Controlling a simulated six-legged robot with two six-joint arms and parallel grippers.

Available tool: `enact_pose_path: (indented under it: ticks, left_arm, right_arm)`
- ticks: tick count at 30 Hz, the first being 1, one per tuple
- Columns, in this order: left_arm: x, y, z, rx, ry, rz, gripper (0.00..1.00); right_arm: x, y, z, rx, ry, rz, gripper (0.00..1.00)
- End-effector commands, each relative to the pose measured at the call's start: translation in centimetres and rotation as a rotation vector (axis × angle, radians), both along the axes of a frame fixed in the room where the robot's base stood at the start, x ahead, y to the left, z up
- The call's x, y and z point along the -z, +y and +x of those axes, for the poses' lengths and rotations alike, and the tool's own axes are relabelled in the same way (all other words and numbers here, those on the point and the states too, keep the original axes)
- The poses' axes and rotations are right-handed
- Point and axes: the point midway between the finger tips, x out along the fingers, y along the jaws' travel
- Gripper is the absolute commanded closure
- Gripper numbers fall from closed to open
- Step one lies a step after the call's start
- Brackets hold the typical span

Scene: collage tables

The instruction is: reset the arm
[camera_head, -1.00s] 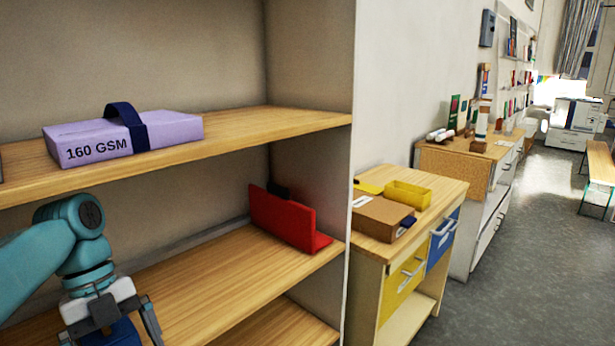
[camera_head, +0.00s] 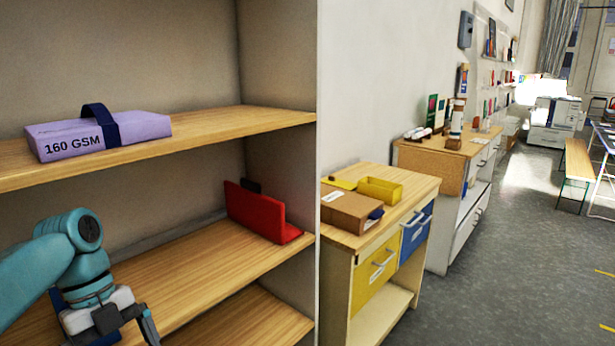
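My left arm comes in from the left, and my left gripper (camera_head: 112,335) is at the bottom left, in front of the middle shelf. Its two fingers stand apart, but their tips are cut off by the bottom edge, so I cannot tell if anything is between them. A small dark blue patch (camera_head: 57,299) shows behind the gripper's left side; I cannot tell what it belongs to. My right gripper is not in view.
A lilac pack marked 160 GSM (camera_head: 100,136) with a dark blue band lies on the upper shelf (camera_head: 215,127). A red angled holder (camera_head: 258,212) stands on the middle shelf (camera_head: 200,268). Right of the shelf's side wall is a drawer cabinet (camera_head: 373,277); open floor (camera_head: 520,270) lies beyond.

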Motion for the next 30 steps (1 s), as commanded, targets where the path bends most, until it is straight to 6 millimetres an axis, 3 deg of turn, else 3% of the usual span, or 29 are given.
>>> enact_pose_path:
  ticks: [11,16,20,24,30]
  left_arm:
    - [10.9,-3.8,3.2,-0.437,0.087,0.086,0.00]
    - [18.4,-7.1,2.5,-0.767,0.167,0.132,0.00]
    - [25.3,-10.7,-0.6,-1.147,0.265,0.173,0.00]
    - [30.6,-14.0,-6.2,-1.583,0.389,0.205,0.00]
    - [33.0,-16.4,-13.3,-2.056,0.540,0.219,0.00]
  right_arm:
    - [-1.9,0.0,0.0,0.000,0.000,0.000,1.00]
    - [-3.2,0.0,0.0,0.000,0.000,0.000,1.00]
    - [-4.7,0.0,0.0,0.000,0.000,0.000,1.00]
    - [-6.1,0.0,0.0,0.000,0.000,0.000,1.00]
    - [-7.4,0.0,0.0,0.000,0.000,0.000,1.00]
